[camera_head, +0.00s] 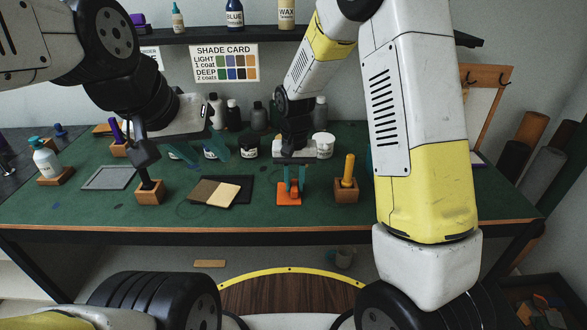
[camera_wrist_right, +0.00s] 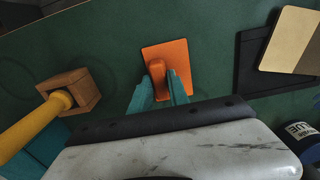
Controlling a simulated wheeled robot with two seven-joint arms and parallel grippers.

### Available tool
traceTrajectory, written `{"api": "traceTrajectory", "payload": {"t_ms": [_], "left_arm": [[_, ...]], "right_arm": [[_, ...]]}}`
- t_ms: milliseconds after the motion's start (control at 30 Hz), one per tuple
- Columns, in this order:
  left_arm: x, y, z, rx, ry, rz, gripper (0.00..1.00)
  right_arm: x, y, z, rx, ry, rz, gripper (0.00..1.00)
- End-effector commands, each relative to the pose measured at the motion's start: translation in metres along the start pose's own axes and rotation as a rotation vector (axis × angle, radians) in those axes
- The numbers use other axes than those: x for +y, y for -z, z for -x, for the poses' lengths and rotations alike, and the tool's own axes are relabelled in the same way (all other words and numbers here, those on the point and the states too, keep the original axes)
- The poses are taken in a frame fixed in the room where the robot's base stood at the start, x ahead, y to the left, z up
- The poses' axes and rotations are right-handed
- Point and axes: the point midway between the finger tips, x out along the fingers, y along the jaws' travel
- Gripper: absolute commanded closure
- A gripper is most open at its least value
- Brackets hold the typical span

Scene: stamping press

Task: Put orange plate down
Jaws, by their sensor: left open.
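The orange plate (camera_head: 289,198) has an upright orange grip block and is at the front middle of the green table. It also shows in the right wrist view (camera_wrist_right: 180,53). My right gripper (camera_head: 294,180) reaches down over it, with its teal fingers (camera_wrist_right: 160,92) on both sides of the block, seemingly shut on it. The plate is flat, at or very near the table top; I cannot tell if it touches. My left gripper (camera_head: 198,155) is open and empty above the back left of the table, its teal fingers wide apart.
A wooden block with a yellow handle (camera_head: 348,172) stands right of the plate. A dark panel with a tan and brown card (camera_head: 216,192) lies left. Another wooden block (camera_head: 150,193) and a grey frame (camera_head: 108,178) are further left. Bottles and jars (camera_head: 250,147) line the back.

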Motion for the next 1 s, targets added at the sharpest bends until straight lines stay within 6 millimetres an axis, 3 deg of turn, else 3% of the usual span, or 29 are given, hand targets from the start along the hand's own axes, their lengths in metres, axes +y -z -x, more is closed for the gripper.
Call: {"api": "traceTrajectory", "payload": {"t_ms": [33, 100, 533, 1000], "left_arm": [[0.0, 0.0, 0.0, 0.0, 0.0, 0.0, 0.55], [0.0, 0.0, 0.0, 0.0, 0.0, 0.0, 0.55], [0.0, 0.0, 0.0, 0.0, 0.0, 0.0, 0.55], [0.0, 0.0, 0.0, 0.0, 0.0, 0.0, 0.55]], "right_arm": [[0.0, 0.0, 0.0, 0.0, 0.0, 0.0, 0.69], [0.0, 0.0, 0.0, 0.0, 0.0, 0.0, 0.57], [0.0, 0.001, 0.01, 0.003, 0.002, 0.0, 0.57], [0.0, 0.001, 0.102, 0.003, 0.002, 0.0, 0.57]]}}
